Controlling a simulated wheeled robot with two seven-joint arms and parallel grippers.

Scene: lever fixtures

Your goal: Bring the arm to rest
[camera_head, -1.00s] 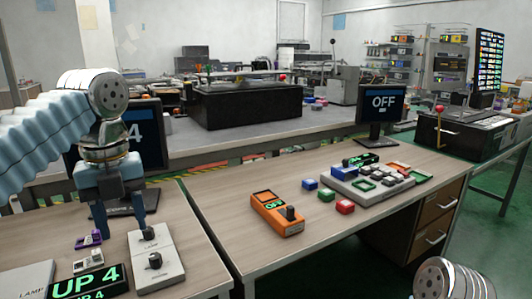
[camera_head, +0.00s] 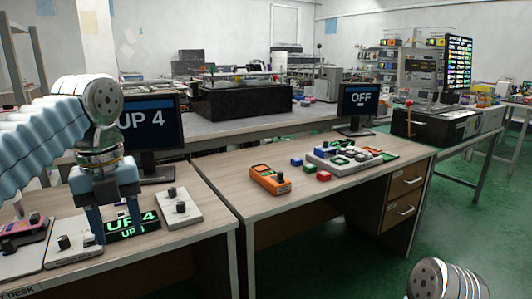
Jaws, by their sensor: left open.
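My left gripper (camera_head: 118,222) hangs fingers down over the left desk, open, with nothing visible between its fingers. It is in front of a small black display (camera_head: 148,222) with green text reading UP 4, partly hidden by the fingers. A white lever plate (camera_head: 182,213) with black knobs is to its right, apart from it. Another white plate (camera_head: 76,250) with a black knob is to its left. Contact with that plate cannot be told. A silver round link of my right arm shows at the bottom right; its gripper is out of view.
A monitor (camera_head: 155,118) reading UP 4 stands behind my left arm. On the right desk (camera_head: 225,177) are an orange device (camera_head: 270,180), several coloured blocks and a grey button panel (camera_head: 345,160). A monitor (camera_head: 362,100) reads OFF.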

